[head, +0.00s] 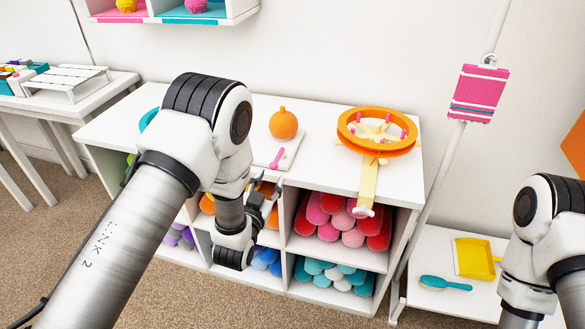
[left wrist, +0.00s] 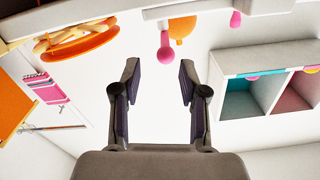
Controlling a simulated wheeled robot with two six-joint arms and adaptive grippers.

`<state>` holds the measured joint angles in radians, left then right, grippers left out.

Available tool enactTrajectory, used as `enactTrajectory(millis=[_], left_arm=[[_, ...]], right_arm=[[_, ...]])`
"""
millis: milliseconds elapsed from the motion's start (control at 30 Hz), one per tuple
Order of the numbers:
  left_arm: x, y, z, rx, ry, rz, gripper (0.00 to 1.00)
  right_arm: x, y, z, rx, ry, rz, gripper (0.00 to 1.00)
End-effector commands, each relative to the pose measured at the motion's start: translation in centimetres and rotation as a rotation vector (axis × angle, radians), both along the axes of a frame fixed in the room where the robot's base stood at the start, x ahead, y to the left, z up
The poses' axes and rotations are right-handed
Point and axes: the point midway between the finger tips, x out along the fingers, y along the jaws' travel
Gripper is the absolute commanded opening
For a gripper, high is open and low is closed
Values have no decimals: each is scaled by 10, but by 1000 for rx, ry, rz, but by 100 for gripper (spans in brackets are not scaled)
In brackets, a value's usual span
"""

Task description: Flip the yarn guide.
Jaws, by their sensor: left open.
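A small pink lever (head: 277,159), which looks like the yarn guide, sits on a white plate (head: 262,163) on top of the white shelf unit. It also shows in the left wrist view (left wrist: 165,45), beyond the fingers. An orange ball (head: 283,124) with a short stem stands just behind it. My left gripper (head: 266,184) is at the front edge of the shelf top, in front of the lever. The left wrist view shows its fingers (left wrist: 159,68) apart, with nothing between them. My right gripper is outside the views; only my right arm shows at lower right.
An orange ring winder (head: 377,132) with a yellow arm (head: 368,185) stands on the right of the shelf top. Yarn rolls (head: 340,218) fill the cubbies below. A low white table (head: 435,300) with a yellow dustpan (head: 475,258) and teal brush (head: 445,283) stands at right.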

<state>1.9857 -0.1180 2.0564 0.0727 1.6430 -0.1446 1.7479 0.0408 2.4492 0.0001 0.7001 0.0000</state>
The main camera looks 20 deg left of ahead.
Motion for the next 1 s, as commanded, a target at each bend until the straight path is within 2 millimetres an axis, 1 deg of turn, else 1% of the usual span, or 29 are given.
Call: enactTrajectory(millis=[67, 167, 300, 400, 533, 733, 767, 800, 867, 1000], left_arm=[[7, 0, 3, -1, -4, 1, 43], [22, 0, 3, -1, -4, 1, 43], [50, -1, 2, 0, -2, 2, 43], [66, -1, 2, -1, -1, 2, 43], [76, -2, 1, -1, 2, 2, 43], [77, -2, 1, -1, 3, 2, 43], [77, -2, 1, -1, 3, 2, 36], [77, -2, 1, -1, 3, 2, 22], [77, -2, 1, -1, 3, 2, 0], [76, -2, 1, -1, 3, 2, 0]], right_arm=[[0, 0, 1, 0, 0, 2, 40], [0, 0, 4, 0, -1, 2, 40], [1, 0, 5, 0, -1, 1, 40], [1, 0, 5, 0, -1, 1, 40], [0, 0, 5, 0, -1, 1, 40], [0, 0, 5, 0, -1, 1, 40], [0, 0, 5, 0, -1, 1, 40], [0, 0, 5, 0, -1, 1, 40], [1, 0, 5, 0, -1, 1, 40], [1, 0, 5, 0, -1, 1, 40]])
